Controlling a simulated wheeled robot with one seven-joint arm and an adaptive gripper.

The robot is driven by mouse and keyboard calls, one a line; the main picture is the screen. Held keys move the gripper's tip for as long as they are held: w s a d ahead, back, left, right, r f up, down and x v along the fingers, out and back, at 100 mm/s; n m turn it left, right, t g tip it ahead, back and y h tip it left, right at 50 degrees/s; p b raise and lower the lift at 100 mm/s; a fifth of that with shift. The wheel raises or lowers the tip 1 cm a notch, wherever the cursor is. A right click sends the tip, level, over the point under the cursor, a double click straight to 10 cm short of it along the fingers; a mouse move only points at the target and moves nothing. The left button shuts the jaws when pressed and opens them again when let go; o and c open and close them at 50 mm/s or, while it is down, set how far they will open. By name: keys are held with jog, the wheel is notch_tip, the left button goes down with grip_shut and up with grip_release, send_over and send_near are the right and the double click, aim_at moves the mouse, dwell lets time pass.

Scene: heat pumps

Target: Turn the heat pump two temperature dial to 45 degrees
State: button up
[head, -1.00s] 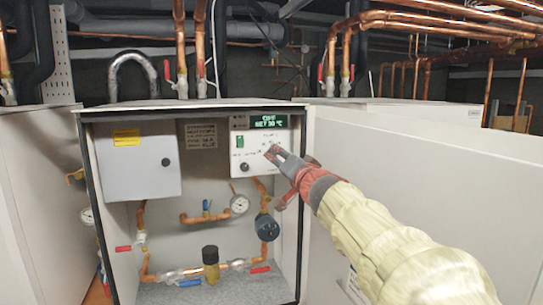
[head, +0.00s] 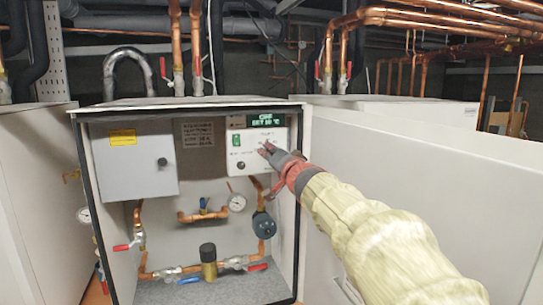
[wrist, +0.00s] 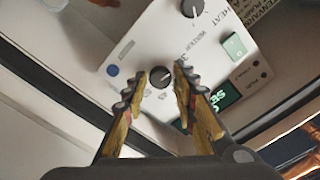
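The control panel (head: 248,150) is a white plate at the upper right inside an open cabinet. In the wrist view, a black round dial (wrist: 161,77) with a light pointer mark sits between my fingertips, beside printed scale marks. This looks like the temperature dial; the head view hides it behind my gripper (head: 268,151). My gripper (wrist: 155,85) is open around the dial, with a visible gap on each side. The display (head: 266,121) shows green text, with a lower line that seems to read SET 30 °C; it is also partly visible in the wrist view (wrist: 222,98).
A second black knob (wrist: 193,8) and a green switch (wrist: 233,46) are on the same panel. A grey box (head: 140,165) is to its left; pipes, valves and a gauge (head: 236,202) are below. The open door (head: 420,165) stands close on the right of my arm.

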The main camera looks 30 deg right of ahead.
jog(key=c, duration=0.6)
grip_shut()
jog(key=shift+m+b, duration=0.3)
jog(key=m+b, duration=0.4)
jog(key=m, duration=1.9)
jog(key=shift+f, duration=0.1)
jog(key=o, duration=1)
grip_release()
